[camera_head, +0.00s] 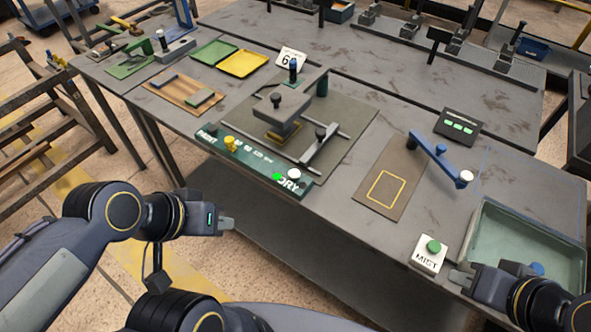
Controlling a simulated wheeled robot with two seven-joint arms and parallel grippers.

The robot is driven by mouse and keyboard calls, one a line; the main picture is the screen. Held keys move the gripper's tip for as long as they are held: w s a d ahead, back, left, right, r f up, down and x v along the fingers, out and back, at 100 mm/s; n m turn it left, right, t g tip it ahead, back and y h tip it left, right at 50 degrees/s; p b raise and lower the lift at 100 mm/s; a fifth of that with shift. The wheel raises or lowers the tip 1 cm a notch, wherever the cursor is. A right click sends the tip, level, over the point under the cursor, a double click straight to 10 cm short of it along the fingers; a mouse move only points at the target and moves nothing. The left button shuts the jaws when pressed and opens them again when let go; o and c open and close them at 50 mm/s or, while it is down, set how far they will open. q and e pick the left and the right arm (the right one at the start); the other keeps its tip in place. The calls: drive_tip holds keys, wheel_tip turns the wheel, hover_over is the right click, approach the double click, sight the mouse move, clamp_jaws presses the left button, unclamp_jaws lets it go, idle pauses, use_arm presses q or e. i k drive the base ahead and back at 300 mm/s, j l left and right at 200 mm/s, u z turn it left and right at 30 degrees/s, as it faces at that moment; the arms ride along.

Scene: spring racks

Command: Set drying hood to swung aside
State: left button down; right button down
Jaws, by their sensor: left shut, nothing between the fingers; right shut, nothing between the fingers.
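A grey block with a dark knob (280,115) sits over the dark board (350,115) at the table's centre; it looks like the drying hood, though no label on it confirms this. A dark green post and arm (321,84) stand behind it. A green panel (255,163) marked DRY, with yellow and white knobs and a lit green spot, runs along the board's front. My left gripper (231,223) is shut and empty, in front of the table and apart from the panel. My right gripper (460,278) is shut and empty, near the MIST box.
A blue arm with a white knob (440,160) stands right of centre, beside a brown mat (372,200) with a yellow outline. The MIST box (430,254) and a green tray (530,235) are at right. Yellow and green trays (243,63) lie at back left.

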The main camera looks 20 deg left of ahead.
sight(283, 105)
drive_tip(key=i+j+z, duration=0.2)
drive_tip(key=j+z, duration=0.15)
drive_tip(key=j, duration=0.15)
drive_tip(key=i+j+z, duration=0.15)
drive_tip(key=j+z, duration=0.6)
drive_tip(key=j, duration=0.25)
